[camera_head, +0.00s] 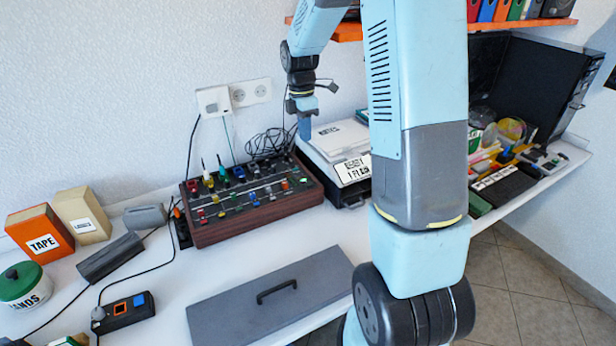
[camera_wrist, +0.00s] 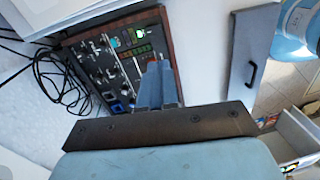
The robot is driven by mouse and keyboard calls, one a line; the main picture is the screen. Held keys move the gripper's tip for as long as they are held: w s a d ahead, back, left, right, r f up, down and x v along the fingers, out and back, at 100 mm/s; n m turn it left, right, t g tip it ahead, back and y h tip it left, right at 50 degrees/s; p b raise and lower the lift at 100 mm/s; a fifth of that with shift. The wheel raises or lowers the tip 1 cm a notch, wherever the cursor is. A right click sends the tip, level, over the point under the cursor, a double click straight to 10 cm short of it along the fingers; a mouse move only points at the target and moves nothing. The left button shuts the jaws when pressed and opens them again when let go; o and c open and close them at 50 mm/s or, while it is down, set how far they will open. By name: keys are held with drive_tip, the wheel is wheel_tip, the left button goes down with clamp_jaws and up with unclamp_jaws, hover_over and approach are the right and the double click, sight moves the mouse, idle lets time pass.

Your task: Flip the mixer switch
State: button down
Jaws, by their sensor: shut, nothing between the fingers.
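The mixer (camera_head: 258,217) is a dark panel with wooden sides, lying on the white desk against the wall. Coloured knobs and sliders cover its top, with taller plugs or levers along the back. A small green-lit spot (camera_head: 304,180) shows near its right end. My gripper (camera_head: 304,129) is shut and empty, pointing down above the mixer's back right corner, apart from it. In the wrist view the closed fingers (camera_wrist: 158,84) overlap part of the mixer (camera_wrist: 118,64) and hide some of it. A green-lit spot (camera_wrist: 139,32) shows there too. I cannot tell which control is the switch.
A white device with a label (camera_head: 335,145) stands close to the mixer's right. Black cables (camera_head: 268,143) lie behind it. A grey lid with a handle (camera_head: 265,300) lies in front. Tape and card boxes (camera_head: 42,233) stand left. An orange shelf (camera_head: 348,32) hangs above.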

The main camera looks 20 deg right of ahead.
sight(308, 184)
drive_tip(key=shift+n, duration=0.4)
drive_tip(key=f, duration=1)
drive_tip(key=s+f, duration=0.1)
drive_tip(key=f, duration=0.4)
drive_tip(key=shift+d+f, duration=0.2)
drive_tip(key=shift+d, duration=0.05)
